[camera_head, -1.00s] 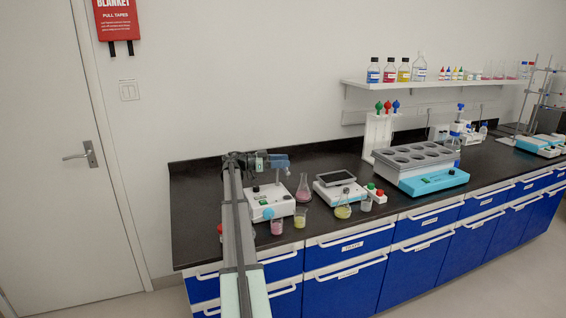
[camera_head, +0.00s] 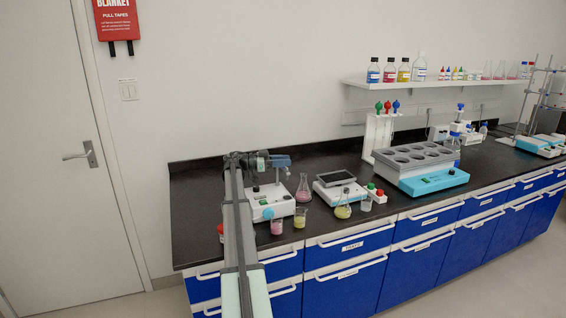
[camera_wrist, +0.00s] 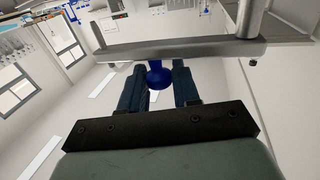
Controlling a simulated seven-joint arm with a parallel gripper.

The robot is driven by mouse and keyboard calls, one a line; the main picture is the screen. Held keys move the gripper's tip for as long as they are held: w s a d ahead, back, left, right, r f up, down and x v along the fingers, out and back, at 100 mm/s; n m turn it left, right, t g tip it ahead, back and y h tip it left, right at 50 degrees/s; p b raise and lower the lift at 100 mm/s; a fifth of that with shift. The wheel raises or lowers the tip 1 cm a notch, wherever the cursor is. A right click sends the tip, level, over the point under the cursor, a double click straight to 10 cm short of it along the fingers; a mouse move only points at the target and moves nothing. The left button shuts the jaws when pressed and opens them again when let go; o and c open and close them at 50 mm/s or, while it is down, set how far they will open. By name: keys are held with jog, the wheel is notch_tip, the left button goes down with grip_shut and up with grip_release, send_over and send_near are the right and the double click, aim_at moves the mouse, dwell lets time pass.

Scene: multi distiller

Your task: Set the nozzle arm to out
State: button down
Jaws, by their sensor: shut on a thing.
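My gripper (camera_head: 283,161) is above the white device (camera_head: 268,207) at the left end of the bench. In the wrist view my gripper (camera_wrist: 159,80) has its two dark blue fingers on either side of a round blue knob (camera_wrist: 157,75), and it is shut on that knob. The knob sits at a grey bar (camera_wrist: 110,53) that runs across the view, apparently the nozzle arm. A grey post (camera_wrist: 250,18) meets the bar at the right. In the head view the knob and bar are mostly hidden by my gripper, so the nozzle arm's exact angle cannot be told.
Beakers with pink (camera_head: 277,227) and yellow liquid (camera_head: 300,217) stand at the device's front. A pink flask (camera_head: 303,187) and a balance (camera_head: 338,186) stand to its right. A water-bath-like block (camera_head: 420,175) is farther right.

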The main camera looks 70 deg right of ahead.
jog(key=shift+s, duration=0.1)
dwell(0.3)
jog(key=shift+s+d+n+t+h, duration=0.1)
jog(key=shift+s+n+t+h, duration=0.1)
jog(key=shift+n+t+h, duration=0.4)
jog(key=s+d+n+t+h, duration=0.1)
jog(key=d+n+t+h, duration=0.6)
jog(key=n+t, duration=0.5)
jog(key=t, duration=0.4)
jog(key=shift+t+h, duration=0.3)
jog(key=shift+w+d+n+t, duration=0.15)
jog(key=shift+d+n+t, duration=0.15)
jog(key=shift+n+t, duration=0.3)
jog(key=shift+w+d+n+t, duration=0.1)
jog(key=shift+d+n+t, duration=0.25)
jog(key=shift+t, duration=0.45)
jog(key=c, duration=1)
grip_release()
jog(key=shift+a, duration=0.1)
jog(key=shift+o, duration=0.2)
jog(key=shift+a, duration=0.1)
